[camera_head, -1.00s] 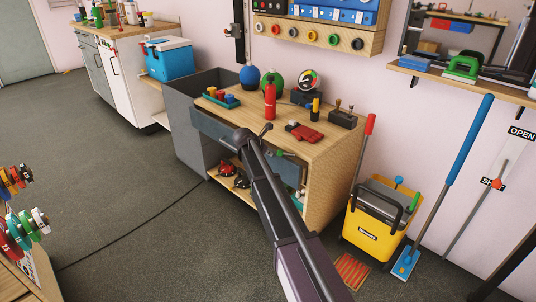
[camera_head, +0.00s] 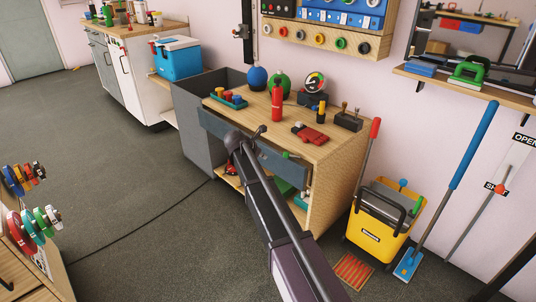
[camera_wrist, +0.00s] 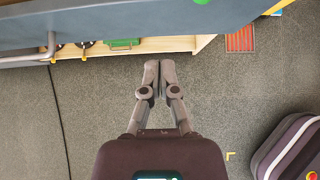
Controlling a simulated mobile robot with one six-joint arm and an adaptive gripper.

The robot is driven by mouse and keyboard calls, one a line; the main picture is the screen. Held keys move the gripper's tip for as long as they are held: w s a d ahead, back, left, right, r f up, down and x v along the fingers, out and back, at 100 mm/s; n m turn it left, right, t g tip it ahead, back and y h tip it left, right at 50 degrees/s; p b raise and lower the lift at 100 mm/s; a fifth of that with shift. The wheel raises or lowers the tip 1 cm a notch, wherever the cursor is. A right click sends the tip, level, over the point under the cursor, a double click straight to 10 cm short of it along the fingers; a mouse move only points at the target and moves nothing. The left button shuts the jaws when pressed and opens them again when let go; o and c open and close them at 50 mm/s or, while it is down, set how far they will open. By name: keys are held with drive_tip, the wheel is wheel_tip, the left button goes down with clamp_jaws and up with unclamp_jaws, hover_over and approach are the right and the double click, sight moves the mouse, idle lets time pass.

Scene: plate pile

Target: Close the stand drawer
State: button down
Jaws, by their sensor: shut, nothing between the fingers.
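The wooden stand (camera_head: 333,182) is right of centre in the head view. Its blue-grey drawer (camera_head: 216,123) is under the top and seems to jut out a little; my arm hides its middle, so how far is unclear. In the wrist view the drawer front (camera_wrist: 150,27) crosses the top, with a grey bar handle (camera_wrist: 38,55) at left. My gripper (camera_wrist: 159,72) is shut and empty, its fingertips over the floor just in front of the drawer front, apart from it in the picture.
A yellow bucket (camera_head: 378,232) is right of the stand. A rack of coloured discs (camera_head: 35,222) is at left. Open grey floor (camera_head: 125,165) lies between.

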drive_tip(key=shift+p+v, duration=1.8)
drive_tip(key=shift+v, duration=1.15)
drive_tip(key=c, duration=0.8)
unclamp_jaws()
drive_tip(key=shift+r, duration=0.1)
drive_tip(key=shift+o, duration=0.6)
drive_tip(key=shift+s+d+r+p, duration=0.15)
drive_tip(key=shift+s+p, duration=0.05)
drive_tip(key=shift+p, duration=0.1)
drive_tip(key=s+d+r+m+g+y+p, duration=0.2)
drive_tip(key=s+d+r+m+p, duration=0.3)
drive_tip(key=s+r+m+p, duration=0.3)
drive_tip(key=s+d+r+m+g+y+p, duration=0.2)
drive_tip(key=s+d+r+m+p, duration=0.2)
drive_tip(key=s+r+m+p, duration=0.5)
drive_tip(key=s+d+r+m+g+y+p, duration=0.1)
drive_tip(key=s+d+r+m+y+p, duration=0.1)
drive_tip(key=s+d+r+m+p, duration=0.3)
drive_tip(key=s+r+m+p, duration=0.2)
drive_tip(key=s+r+p, duration=0.3)
drive_tip(key=r+p, duration=0.4)
drive_tip(key=s+r+m+p, duration=0.2)
drive_tip(key=s+r+p, duration=0.4)
drive_tip(key=p, duration=0.9)
wheel_tip(320, 180, up, 4)
drive_tip(key=shift+s+d+f+g+y, duration=0.2)
drive_tip(key=shift+s+d+g+y, duration=0.1)
drive_tip(key=shift+g+y, duration=0.1)
drive_tip(key=shift+w, duration=0.1)
